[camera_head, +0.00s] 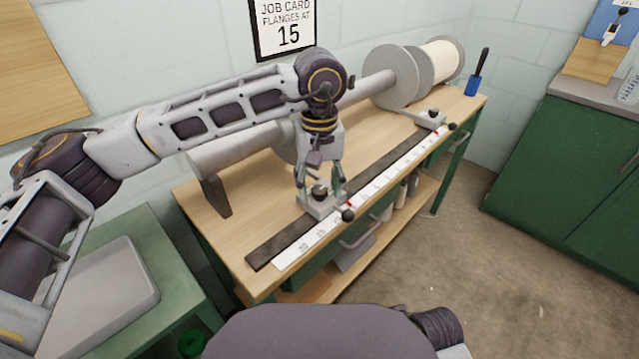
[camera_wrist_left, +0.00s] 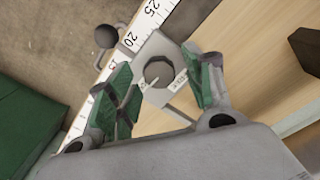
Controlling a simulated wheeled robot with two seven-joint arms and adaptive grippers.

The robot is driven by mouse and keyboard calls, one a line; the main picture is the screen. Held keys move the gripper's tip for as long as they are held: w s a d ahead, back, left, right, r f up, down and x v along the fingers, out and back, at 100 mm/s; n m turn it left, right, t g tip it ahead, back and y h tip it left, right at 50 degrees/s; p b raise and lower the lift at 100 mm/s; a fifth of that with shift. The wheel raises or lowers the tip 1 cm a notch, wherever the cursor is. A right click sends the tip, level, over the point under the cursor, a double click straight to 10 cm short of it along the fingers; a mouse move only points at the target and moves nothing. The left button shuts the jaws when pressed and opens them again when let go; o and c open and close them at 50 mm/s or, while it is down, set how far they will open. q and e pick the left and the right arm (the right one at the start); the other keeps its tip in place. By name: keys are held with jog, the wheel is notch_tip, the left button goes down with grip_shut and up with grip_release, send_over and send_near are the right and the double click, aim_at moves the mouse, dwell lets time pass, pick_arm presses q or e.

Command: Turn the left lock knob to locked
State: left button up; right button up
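The left lock knob (camera_head: 319,191) is a dark round knob on a light grey block (camera_head: 313,206), which sits on the dark rail of the bench. The wrist view shows the knob (camera_wrist_left: 158,72) from above, with small white labels beside it that are too small to read. My left gripper (camera_head: 320,181) points down over the block. Its green-padded fingers (camera_wrist_left: 163,88) are apart on either side of the knob, with visible gaps, so it is open and empty. My right gripper is out of view.
A white ruler strip (camera_head: 373,183) runs along the dark rail (camera_head: 275,243). A black ball handle (camera_head: 348,215) sticks out in front of the block. A second block (camera_head: 430,118) is farther right. A roller with grey flanges (camera_head: 390,76) lies behind the rail.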

aim_at(319, 189)
pick_arm(q)
jog(key=shift+r, duration=0.1)
notch_tip(319, 189, up, 12)
dwell(1.0)
